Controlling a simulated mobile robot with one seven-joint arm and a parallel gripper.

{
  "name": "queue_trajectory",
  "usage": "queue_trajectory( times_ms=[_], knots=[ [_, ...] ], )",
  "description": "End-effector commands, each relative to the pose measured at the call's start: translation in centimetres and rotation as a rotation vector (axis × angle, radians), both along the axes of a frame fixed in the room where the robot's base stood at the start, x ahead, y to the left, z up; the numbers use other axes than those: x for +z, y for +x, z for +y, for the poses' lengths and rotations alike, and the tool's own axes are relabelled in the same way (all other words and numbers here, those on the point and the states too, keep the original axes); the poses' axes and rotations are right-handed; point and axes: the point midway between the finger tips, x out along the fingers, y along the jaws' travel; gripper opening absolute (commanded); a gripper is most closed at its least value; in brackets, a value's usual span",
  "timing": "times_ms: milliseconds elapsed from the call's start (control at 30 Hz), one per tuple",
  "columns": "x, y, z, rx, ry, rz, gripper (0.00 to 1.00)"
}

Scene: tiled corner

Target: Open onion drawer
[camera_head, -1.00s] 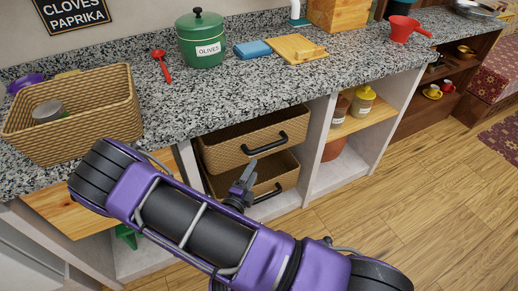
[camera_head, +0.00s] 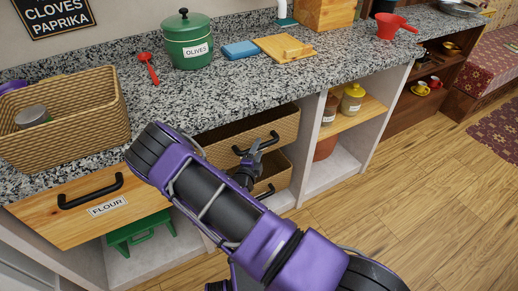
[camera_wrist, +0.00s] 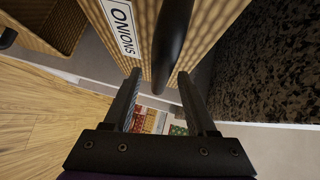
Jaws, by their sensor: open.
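The onion drawer is the upper wicker drawer (camera_head: 222,140) under the counter, with a black bar handle (camera_head: 268,139). In the wrist view its front (camera_wrist: 150,30) carries an "ONIONS" label (camera_wrist: 122,28), and its handle (camera_wrist: 172,45) reaches down between the finger lines. My gripper (camera_head: 255,151) is at this handle, partly overlapping it in the head view. In the wrist view my gripper (camera_wrist: 160,77) is open, with one finger on each side of the handle's near end. I cannot tell whether the fingers touch it. My arm hides part of the drawer's left side.
A lower wicker drawer (camera_head: 281,171) sits just below. To the left is a wooden flour drawer (camera_head: 140,200). The granite counter (camera_head: 225,93) overhangs the drawers. A white divider (camera_head: 311,145) and a shelf with jars stand to the right. The wooden floor (camera_head: 430,200) in front is clear.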

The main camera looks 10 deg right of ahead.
Motion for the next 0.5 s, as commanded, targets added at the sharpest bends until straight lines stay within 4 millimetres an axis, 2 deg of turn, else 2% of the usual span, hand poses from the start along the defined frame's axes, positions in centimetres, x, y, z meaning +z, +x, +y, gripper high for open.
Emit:
queue_trajectory(
  times_ms=[200, 467, 500],
  knots=[
    [-0.3, 1.4, -0.8, 0.0, -0.001, 0.002, 0.57],
    [-0.3, 1.5, -0.8, 0.001, -0.001, 0.002, 0.57],
    [-0.3, 1.5, -0.8, 0.001, -0.002, 0.001, 0.53]
  ],
)
